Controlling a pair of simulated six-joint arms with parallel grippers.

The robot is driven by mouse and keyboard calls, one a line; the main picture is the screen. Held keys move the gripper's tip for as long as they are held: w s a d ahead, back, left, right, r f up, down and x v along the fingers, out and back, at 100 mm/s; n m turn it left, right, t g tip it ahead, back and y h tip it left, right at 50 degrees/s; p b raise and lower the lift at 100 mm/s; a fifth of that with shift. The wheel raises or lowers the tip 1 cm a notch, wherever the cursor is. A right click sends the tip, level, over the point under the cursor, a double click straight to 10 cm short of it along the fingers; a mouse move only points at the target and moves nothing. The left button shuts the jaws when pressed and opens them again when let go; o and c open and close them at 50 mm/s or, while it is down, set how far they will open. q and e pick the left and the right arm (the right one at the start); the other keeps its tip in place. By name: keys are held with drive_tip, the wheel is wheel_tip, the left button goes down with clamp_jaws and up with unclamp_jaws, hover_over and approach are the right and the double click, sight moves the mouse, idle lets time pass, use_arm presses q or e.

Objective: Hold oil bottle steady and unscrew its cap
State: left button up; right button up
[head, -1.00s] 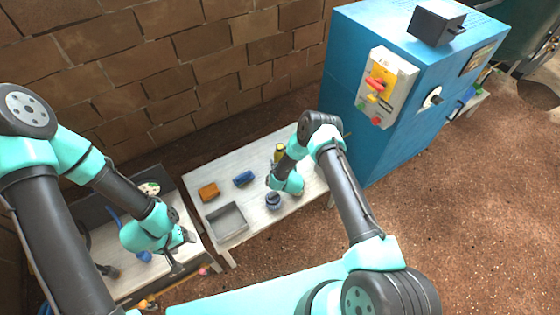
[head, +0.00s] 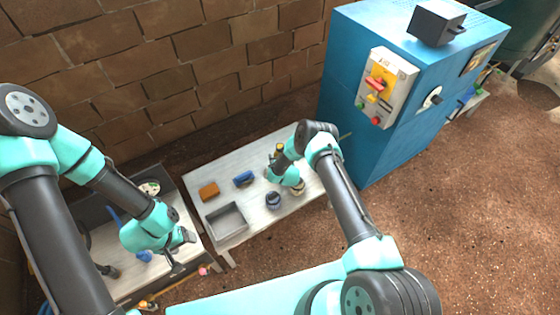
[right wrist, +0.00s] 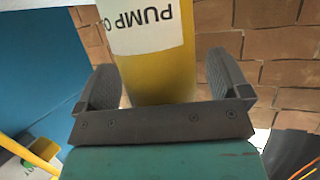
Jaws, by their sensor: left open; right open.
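The oil bottle is yellow with a white label reading "PUMP O…"; in the right wrist view the bottle (right wrist: 158,80) stands between the two fingers of my right gripper (right wrist: 167,78). The fingers are open, with a gap visible at least on the right. In the head view only a small yellow part of the bottle (head: 279,148) shows at the back of the table, behind my right arm. Its cap is not clearly visible in either view. My left gripper (head: 187,237) is open at the left, over the lower workbench, far from the bottle.
The pale table (head: 235,176) holds an orange block (head: 209,191), a blue item (head: 243,179), a grey tray (head: 226,220) and a dark round jar (head: 273,200). A beige item (head: 298,188) stands beside my right wrist. A blue cabinet (head: 345,130) rises close on the right; a brick wall is behind.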

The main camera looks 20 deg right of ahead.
sight(280, 147)
drive_tip(key=shift+c, duration=0.3)
drive_tip(key=c, duration=0.9)
drive_tip(key=shift+r, duration=0.15)
drive_tip(key=shift+c, duration=0.2)
wheel_tip(280, 147, up, 10)
drive_tip(key=shift+f, duration=0.1)
drive_tip(key=o, duration=0.3)
drive_tip(key=c, duration=0.6)
drive_tip(key=shift+c, duration=0.2)
